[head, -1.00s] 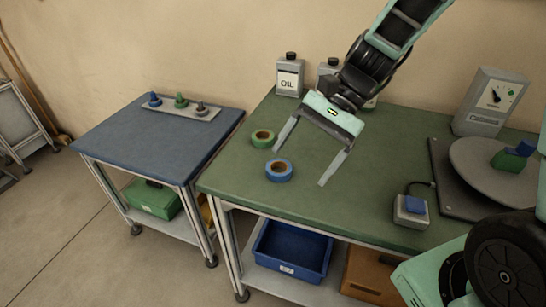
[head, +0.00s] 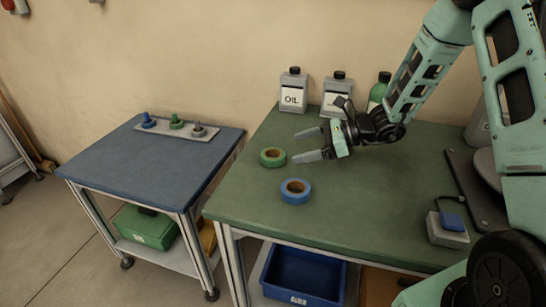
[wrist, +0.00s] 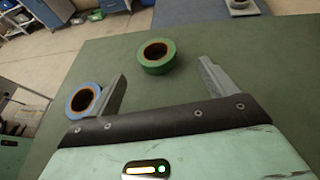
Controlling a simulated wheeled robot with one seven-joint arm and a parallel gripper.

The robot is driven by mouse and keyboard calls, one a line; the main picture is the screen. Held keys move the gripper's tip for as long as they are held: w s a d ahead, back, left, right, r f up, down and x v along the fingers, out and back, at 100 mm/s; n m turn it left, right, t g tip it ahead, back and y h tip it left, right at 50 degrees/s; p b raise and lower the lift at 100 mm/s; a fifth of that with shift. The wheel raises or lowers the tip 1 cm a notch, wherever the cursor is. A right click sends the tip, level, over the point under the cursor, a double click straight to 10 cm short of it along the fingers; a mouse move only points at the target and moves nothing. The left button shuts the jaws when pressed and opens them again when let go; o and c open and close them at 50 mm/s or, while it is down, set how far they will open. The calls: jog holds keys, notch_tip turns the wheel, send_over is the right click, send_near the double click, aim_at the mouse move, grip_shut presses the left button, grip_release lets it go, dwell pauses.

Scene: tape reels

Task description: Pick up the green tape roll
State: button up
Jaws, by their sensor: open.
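The green tape roll (head: 272,157) lies flat on the green-topped bench, left of my gripper in the head view. My gripper (head: 310,145) is open and empty, its fingers pointing left toward the green roll and apart from it. In the wrist view the green roll (wrist: 156,57) shows ahead, between the lines of the two fingers (wrist: 163,80). The blue tape roll (head: 295,191) lies nearer the bench's front, and in the wrist view it (wrist: 84,100) is just outside the left finger.
Two oil containers (head: 292,93) and a green bottle (head: 379,90) stand along the back of the bench (head: 350,210). A blue-topped cart (head: 140,170) is at left. A grey box with a blue button (head: 449,229) sits at right.

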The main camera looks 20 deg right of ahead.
aim_at(277, 153)
jog(key=x, duration=0.7)
jog(key=shift+s+a, duration=0.1)
jog(key=shift+a, duration=0.25)
jog(key=c, duration=1.1)
